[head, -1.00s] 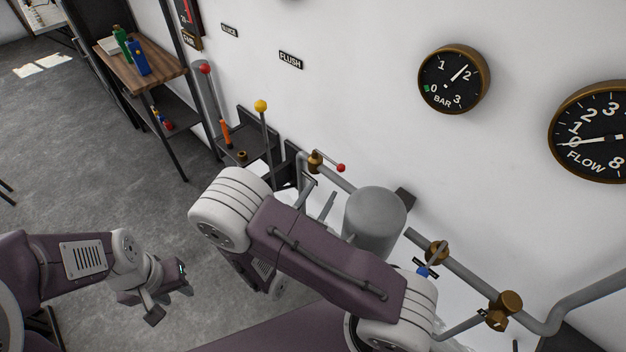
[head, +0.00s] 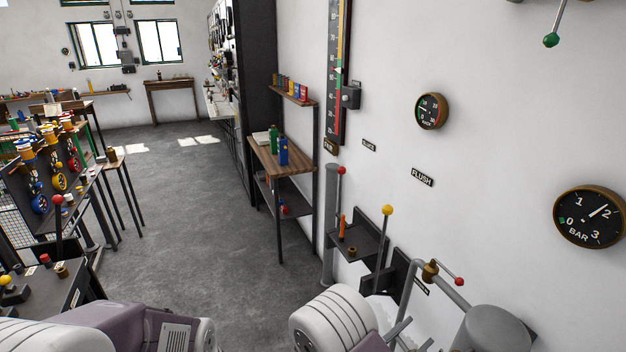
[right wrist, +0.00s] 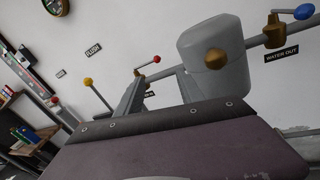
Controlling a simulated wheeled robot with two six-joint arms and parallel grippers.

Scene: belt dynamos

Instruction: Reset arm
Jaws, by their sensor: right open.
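My right gripper (head: 410,336) shows at the bottom edge of the head view, partly cut off, beside the grey pipe. In the right wrist view its two grey fingers (right wrist: 160,74) stand apart with nothing seen between them. They point toward the wall, in front of a pipe with a brass valve with a red-knobbed lever (right wrist: 150,63). A grey cylinder (right wrist: 212,60) is just right of the fingers. My right arm's white joint and purple link fill the bottom middle of the head view. My left arm shows at the bottom left; its gripper is out of the picture.
A yellow-knobbed lever (head: 387,210) and a red-knobbed lever (head: 341,171) rise from the wall fittings. A wooden shelf table (head: 270,160) holds bottles. Cluttered workbenches stand left. The grey floor (head: 180,220) between is open. A BAR gauge (head: 590,217) hangs right.

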